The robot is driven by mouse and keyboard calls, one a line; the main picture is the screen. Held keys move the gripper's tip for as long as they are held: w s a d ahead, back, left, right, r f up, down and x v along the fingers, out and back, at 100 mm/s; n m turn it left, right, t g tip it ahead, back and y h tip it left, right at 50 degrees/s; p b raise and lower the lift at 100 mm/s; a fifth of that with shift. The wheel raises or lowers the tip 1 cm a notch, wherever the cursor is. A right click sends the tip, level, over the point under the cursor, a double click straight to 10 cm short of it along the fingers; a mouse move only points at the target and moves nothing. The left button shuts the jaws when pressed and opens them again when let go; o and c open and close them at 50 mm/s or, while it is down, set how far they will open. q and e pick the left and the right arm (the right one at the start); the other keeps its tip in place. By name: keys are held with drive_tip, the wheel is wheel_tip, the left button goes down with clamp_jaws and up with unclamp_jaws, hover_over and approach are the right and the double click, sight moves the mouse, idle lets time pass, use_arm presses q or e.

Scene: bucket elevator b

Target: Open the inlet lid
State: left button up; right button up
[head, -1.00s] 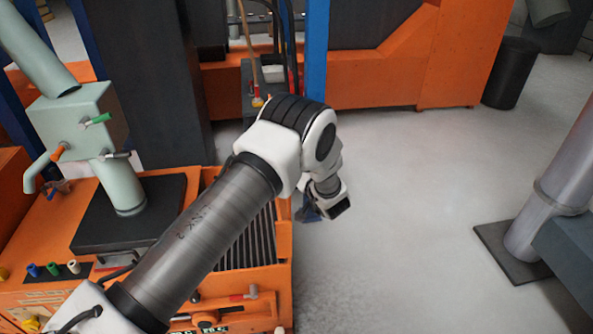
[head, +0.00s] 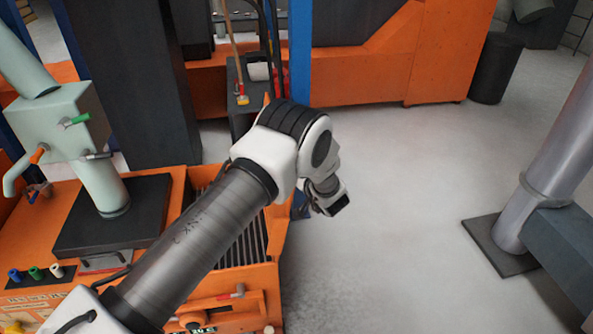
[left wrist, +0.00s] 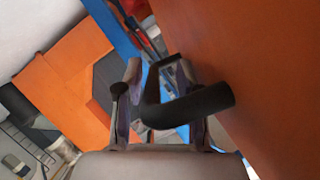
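My left arm reaches across the head view over an orange machine with a dark slatted grate (head: 238,238). Its wrist hangs past the machine's right edge, and the fingers are not clearly visible there. In the left wrist view, my left gripper (left wrist: 157,88) has its two fingers apart. A black U-shaped handle (left wrist: 205,104) projects from an orange panel (left wrist: 255,65) on the right. The handle's bar lies between the fingers, and the right finger appears to pass inside the loop. Contact is unclear. I cannot tell whether this panel is the inlet lid. My right gripper is not visible.
A pale green pipe unit (head: 62,120) stands on the machine at the left. A blue post (head: 300,50) and a black bin (head: 495,68) stand farther back. A grey pillar (head: 550,165) is at the right. The floor between is clear.

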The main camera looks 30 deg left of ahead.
use_arm(q)
drive_tip(key=v, duration=1.2)
drive_tip(key=p+v, duration=0.9)
drive_tip(key=p, duration=1.5)
drive_tip(key=shift+w+d+f, duration=0.15)
drive_tip(key=shift+d+f, duration=0.05)
drive_tip(key=shift+f, duration=0.05)
idle(0.3)
idle(0.5)
